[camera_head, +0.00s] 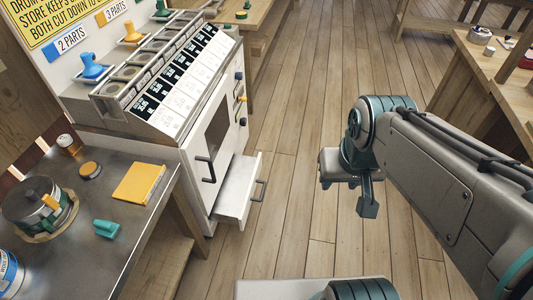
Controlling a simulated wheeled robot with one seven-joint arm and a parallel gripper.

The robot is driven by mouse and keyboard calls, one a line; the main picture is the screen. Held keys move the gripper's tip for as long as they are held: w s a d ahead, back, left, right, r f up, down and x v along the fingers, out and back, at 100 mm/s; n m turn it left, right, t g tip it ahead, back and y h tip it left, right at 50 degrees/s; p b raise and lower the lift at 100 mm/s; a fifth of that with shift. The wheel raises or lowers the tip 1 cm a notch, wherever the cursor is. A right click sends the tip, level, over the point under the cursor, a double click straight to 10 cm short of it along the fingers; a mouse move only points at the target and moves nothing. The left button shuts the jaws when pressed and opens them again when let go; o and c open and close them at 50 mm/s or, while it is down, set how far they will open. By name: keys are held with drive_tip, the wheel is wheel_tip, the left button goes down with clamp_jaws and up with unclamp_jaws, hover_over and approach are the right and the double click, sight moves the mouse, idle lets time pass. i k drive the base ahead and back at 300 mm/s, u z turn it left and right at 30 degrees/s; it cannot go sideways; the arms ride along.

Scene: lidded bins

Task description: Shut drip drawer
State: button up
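The drip drawer (236,190) is a white, shallow drawer low on the side of the white cabinet (197,140). It stands pulled out over the floor, with a dark handle (260,190) on its front. The part of it that I can see inside looks empty. My gripper (368,207) hangs to the right of the drawer over open floor, clearly apart from it. One grey finger shows pointing down; the other finger cannot be made out, so its opening is unclear. Nothing shows in its grip.
Another dark handle (206,168) is on the cabinet beside the drawer. A wooden table (470,80) stands at right. Wooden floor (300,130) lies clear between.

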sight(232, 202)
drive_tip(key=u, duration=0.35)
drive_tip(key=i, duration=0.85)
drive_tip(key=u, duration=0.4)
